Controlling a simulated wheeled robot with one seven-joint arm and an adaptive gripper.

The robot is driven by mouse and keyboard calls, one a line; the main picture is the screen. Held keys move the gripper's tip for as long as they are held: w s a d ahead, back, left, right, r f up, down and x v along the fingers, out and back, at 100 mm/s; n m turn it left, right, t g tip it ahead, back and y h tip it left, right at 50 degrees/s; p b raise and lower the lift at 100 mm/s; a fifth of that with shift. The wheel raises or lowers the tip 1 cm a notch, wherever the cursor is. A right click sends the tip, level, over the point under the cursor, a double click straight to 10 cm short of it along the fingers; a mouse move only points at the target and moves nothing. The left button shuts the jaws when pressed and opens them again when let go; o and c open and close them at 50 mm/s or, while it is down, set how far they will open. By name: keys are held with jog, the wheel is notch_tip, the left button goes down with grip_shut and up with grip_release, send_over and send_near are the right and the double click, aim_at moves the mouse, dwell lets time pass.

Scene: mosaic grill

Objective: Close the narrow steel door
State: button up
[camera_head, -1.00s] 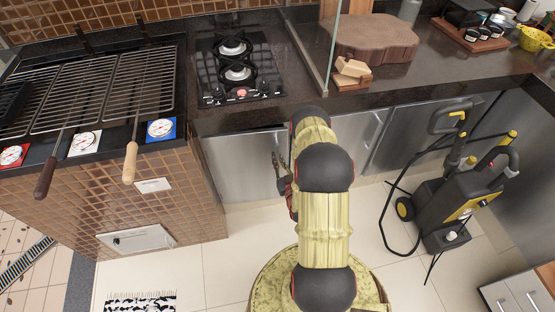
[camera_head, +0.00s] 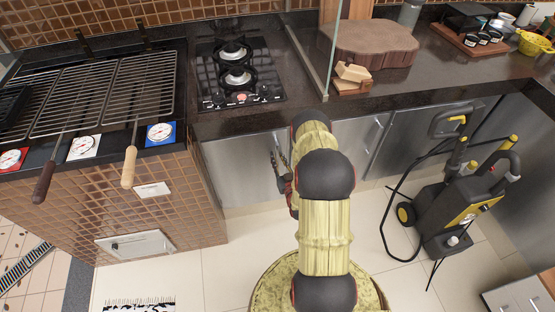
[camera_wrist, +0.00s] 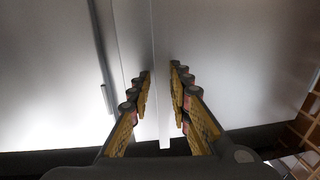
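Steel doors line the front below the counter. The left steel door (camera_head: 238,172) looks flat, and my arm hides what lies right of it. My gripper (camera_head: 276,158) is in front of its right side. In the wrist view my gripper (camera_wrist: 161,70) has its fingers apart on both sides of a thin pale upright strip (camera_wrist: 162,105). I cannot tell whether this strip is a door edge or a handle. A gap shows between the fingers and the strip. I cannot tell which panel is the narrow door.
A grill (camera_head: 100,90) on a tiled brick base (camera_head: 195,205) stands at left. A hob (camera_head: 238,75) and a wooden block (camera_head: 375,45) are on the counter (camera_head: 225,122). A black and yellow pressure washer (camera_head: 450,205) with a hose stands at right. Pale floor lies between.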

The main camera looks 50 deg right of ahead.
jog(key=shift+o, duration=0.4)
jog(key=shift+a, duration=0.1)
jog(key=v, duration=1.2)
